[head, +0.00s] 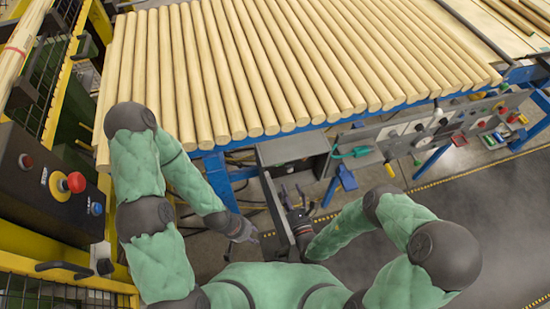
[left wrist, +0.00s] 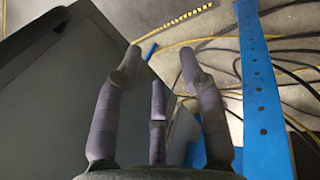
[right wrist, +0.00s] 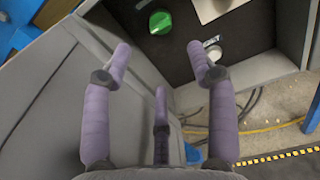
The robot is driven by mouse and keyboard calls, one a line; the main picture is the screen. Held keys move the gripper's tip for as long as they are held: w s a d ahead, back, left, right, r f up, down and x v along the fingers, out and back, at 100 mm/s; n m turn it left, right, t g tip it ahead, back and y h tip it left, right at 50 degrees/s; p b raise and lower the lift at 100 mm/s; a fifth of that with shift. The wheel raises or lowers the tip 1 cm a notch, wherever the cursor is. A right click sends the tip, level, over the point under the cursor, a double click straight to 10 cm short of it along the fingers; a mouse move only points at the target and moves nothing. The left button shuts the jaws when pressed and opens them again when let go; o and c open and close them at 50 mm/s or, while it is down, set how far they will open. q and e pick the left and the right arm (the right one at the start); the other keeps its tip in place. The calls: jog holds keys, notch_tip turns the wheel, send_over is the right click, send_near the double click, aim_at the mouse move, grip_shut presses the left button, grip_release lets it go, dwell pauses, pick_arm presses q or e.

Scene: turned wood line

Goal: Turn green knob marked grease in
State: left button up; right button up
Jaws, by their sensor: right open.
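The green knob (right wrist: 160,21) sits on a dark panel (right wrist: 178,62) inside a grey box, near the top of the right wrist view. A white knob or dial (right wrist: 213,46) is to its right. I cannot make out a label. My right gripper (right wrist: 161,66) is open and empty, its fingers spread below the green knob and apart from it in the picture. In the head view my right gripper (head: 292,197) is just below the grey box (head: 290,148), whose inside is hidden. My left gripper (head: 245,233) is lower left; its fingers (left wrist: 157,70) are open and empty.
A grey door-like panel (head: 277,209) stands beside my right gripper and fills the left of the right wrist view. Wooden rods (head: 250,70) lie on a blue-framed rack above. A blue perforated beam (left wrist: 260,100) and loose cables are near my left gripper. A red button (head: 76,182) is left.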

jog(key=b+x, duration=0.2)
jog(key=x, duration=0.9)
jog(key=shift+b, duration=0.3)
jog(key=shift+d, duration=0.1)
jog(key=shift+c, duration=0.3)
jog(key=shift+r, duration=0.1)
jog(key=c, duration=1.1)
